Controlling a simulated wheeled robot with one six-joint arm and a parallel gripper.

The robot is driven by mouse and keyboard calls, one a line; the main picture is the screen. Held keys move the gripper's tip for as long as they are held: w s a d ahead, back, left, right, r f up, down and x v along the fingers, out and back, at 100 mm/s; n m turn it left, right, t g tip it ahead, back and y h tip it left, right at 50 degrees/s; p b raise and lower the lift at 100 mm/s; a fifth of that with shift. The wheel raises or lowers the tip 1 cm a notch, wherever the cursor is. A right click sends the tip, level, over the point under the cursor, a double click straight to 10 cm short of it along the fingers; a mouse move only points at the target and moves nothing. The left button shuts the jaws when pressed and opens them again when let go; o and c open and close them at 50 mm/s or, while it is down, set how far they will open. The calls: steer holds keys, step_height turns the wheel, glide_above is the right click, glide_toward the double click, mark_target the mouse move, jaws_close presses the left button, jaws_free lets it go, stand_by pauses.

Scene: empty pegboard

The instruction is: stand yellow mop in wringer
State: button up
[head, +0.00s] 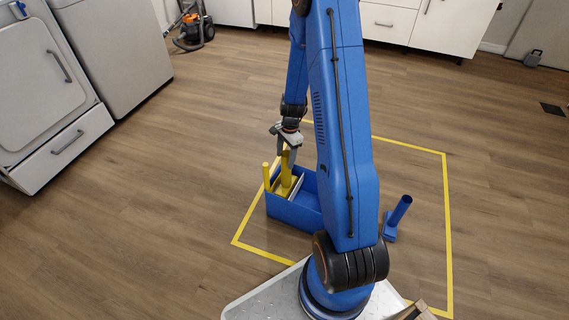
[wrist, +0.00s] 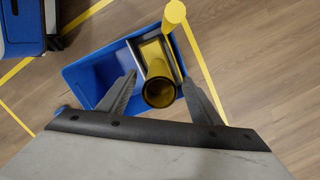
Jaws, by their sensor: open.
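The yellow mop (head: 286,172) stands roughly upright in the wringer (head: 298,188), a framed compartment in the blue bucket (head: 291,210). In the wrist view, the mop (wrist: 158,85) shows its dark, hollow top end, and its yellow base sits inside the grey-edged wringer (wrist: 138,55). My gripper (wrist: 160,76) is open, with one finger on each side of the mop's handle and gaps between. In the head view, my gripper (head: 285,158) is over the bucket at the handle's top. The mop's lowest part is partly hidden by the bucket wall.
A yellow post (head: 266,175) rises at the bucket's left edge, close to the mop. A blue mop-like piece (head: 397,218) stands on the floor to the right. Yellow tape (head: 447,220) outlines a floor area around both. Cabinets and a vacuum cleaner (head: 192,28) are far back.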

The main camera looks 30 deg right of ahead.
steer(key=s+a+r+n, duration=0.2)
steer(key=r, duration=0.9)
steer(key=s+a+r+n, duration=0.2)
steer(key=r, duration=0.9)
steer(key=s+a+r+n+t, duration=0.1)
steer(key=s+a+r+n, duration=0.2)
steer(key=s, duration=0.5)
steer(key=s+a+r+n+t+h, duration=0.1)
steer(key=s+a+r+n+t, duration=0.1)
steer(key=s+a+r+n, duration=0.2)
steer(key=s+a+r+n+t, duration=0.1)
steer(key=s+a+r+n, duration=0.3)
steer(key=s+r, duration=0.5)
steer(key=s+n, duration=0.2)
steer(key=s, duration=0.3)
steer(key=shift+a+r+n+t, duration=0.25)
steer(key=shift+n+t, duration=0.15)
